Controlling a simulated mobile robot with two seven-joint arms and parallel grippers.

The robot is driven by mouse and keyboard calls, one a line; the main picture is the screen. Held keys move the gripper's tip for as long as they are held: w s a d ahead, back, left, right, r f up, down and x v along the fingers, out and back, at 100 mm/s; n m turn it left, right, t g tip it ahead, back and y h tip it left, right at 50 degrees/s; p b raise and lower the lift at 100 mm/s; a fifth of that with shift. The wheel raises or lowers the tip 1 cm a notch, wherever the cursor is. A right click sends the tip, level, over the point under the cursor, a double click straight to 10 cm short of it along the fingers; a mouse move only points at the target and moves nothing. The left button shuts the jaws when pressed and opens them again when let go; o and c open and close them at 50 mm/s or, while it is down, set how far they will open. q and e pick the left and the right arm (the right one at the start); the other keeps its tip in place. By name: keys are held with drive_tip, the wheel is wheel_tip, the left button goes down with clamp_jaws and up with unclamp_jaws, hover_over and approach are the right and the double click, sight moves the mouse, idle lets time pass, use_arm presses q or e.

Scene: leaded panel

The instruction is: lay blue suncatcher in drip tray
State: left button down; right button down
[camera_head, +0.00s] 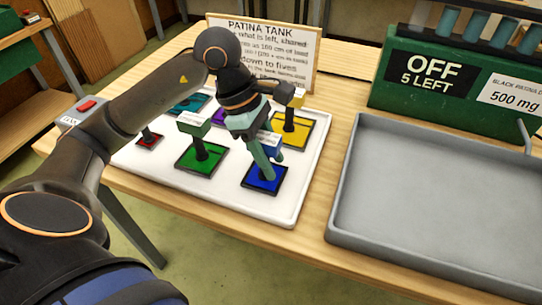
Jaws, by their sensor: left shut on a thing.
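The blue suncatcher (262,184) is a square blue panel with a dark border and an upright post. It appears to lie flat at the front right of a white tray (245,207). My left gripper (268,155) points down over it and is shut on its post; the fingers hide much of the post and its top. A large, empty grey tray with a raised rim (430,254), apparently the drip tray, lies to the right. My right gripper is not in view.
Green (187,163), yellow (297,139), red (146,143), teal (183,106) and purple (219,117) suncatchers share the white tray, several with upright posts. A sign (290,50) stands behind. A green box (390,95) reading OFF, 5 LEFT stands behind the grey tray.

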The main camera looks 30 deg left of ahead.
use_arm(q)
drive_tip(key=shift+c, duration=2.2)
unclamp_jaws()
drive_tip(key=shift+f, duration=0.1)
drive_tip(key=shift+r+p, duration=0.3)
drive_tip(key=shift+p, duration=0.05)
drive_tip(key=p+v, duration=0.1)
drive_tip(key=v, duration=0.9)
drive_tip(key=shift+a+r, duration=0.15)
drive_tip(key=shift+r, duration=0.25)
drive_tip(key=shift+s+a+r, duration=0.1)
drive_tip(key=shift+a+r, duration=0.1)
drive_tip(key=shift+r, duration=0.25)
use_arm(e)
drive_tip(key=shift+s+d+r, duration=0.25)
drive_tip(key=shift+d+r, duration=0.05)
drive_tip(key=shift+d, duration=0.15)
use_arm(q)
drive_tip(key=shift+r, duration=0.1)
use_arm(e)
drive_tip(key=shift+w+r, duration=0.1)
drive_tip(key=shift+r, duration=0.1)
